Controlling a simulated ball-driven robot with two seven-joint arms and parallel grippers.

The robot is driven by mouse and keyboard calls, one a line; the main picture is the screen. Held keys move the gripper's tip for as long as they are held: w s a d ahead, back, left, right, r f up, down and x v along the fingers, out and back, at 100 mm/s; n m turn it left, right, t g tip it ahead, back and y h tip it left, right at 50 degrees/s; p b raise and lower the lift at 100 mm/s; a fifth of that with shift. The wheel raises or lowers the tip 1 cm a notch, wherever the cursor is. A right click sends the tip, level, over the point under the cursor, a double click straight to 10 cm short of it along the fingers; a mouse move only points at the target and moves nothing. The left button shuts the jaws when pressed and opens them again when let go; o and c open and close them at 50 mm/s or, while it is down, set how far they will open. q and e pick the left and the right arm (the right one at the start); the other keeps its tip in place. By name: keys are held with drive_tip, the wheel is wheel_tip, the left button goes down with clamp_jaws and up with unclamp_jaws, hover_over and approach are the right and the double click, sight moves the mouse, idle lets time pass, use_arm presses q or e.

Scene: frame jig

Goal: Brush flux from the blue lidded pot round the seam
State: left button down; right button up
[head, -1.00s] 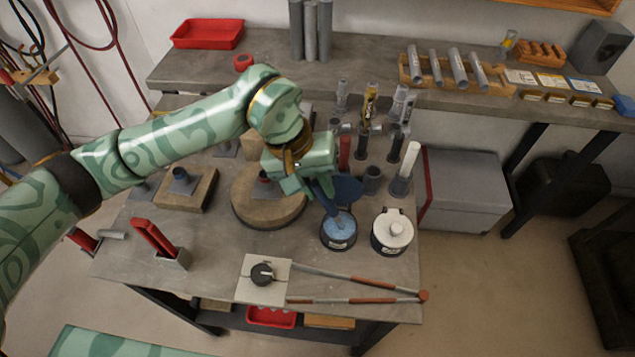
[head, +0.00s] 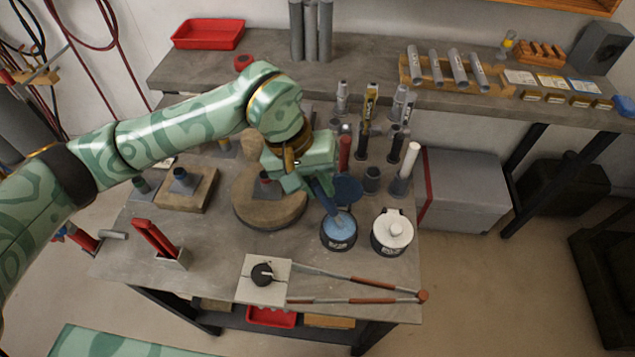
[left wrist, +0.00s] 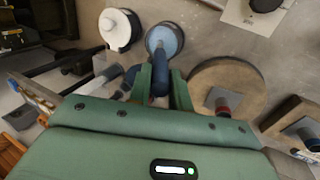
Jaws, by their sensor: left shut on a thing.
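My left gripper (head: 312,180) is shut on a blue-handled brush (head: 325,197), which slants down into the open blue pot (head: 338,241). The brush (left wrist: 160,80) and pot (left wrist: 176,28) also show in the left wrist view. The brush tip is at the light blue contents; I cannot tell how deep. The pot's dark blue lid (head: 348,188) stands swung open behind it. A round wooden turntable (head: 270,213) left of the pot carries a grey piece with a dark red tube (left wrist: 223,106). I cannot make out the seam. My right gripper is not in view.
A white-lidded pot (head: 392,232) stands just right of the blue pot. Racked tubes and tools stand behind. A square block with a black knob (head: 262,273) and long striped rods lie in front. A red-handled tool (head: 152,237) stands at left.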

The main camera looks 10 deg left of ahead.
use_arm(q)
drive_tip(key=shift+r+p, duration=1.5)
drive_tip(key=shift+r, duration=1.65)
